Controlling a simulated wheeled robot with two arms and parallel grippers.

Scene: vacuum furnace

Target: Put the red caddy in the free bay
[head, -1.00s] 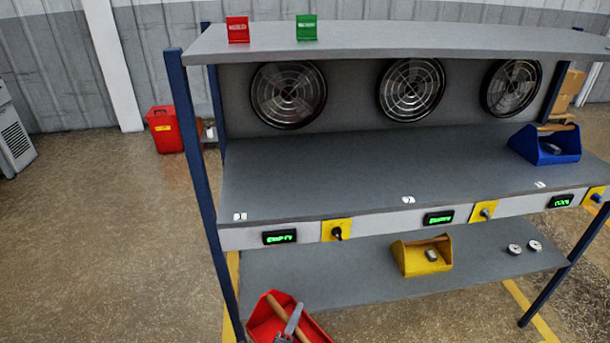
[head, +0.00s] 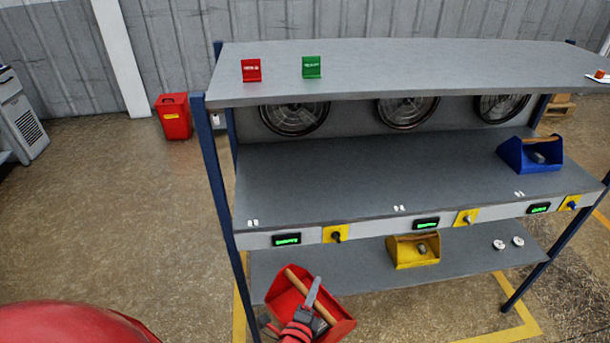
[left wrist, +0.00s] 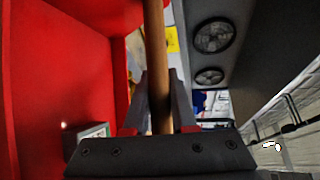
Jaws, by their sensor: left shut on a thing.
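The red caddy (head: 335,327) is at the bottom of the head view, tilted, in front of the rack's left end. My left gripper (head: 308,312) is shut on its wooden handle (head: 294,281). In the left wrist view the fingers (left wrist: 157,105) close on both sides of the handle (left wrist: 157,60), beside the red wall (left wrist: 45,70). The middle shelf (head: 330,180) has bare left and middle bays. A blue caddy (head: 515,155) stands in the right bay. Each bay has a small green-lit display, the left one (head: 287,240) too blurred now to read surely. My right gripper is not seen.
A yellow caddy (head: 403,256) and two small round pieces (head: 508,243) are on the lower shelf. Red (head: 251,70) and green (head: 312,67) signs stand on the top shelf (head: 400,65). A blue post (head: 215,170) edges the rack's left. A red bin (head: 173,117) stands behind left.

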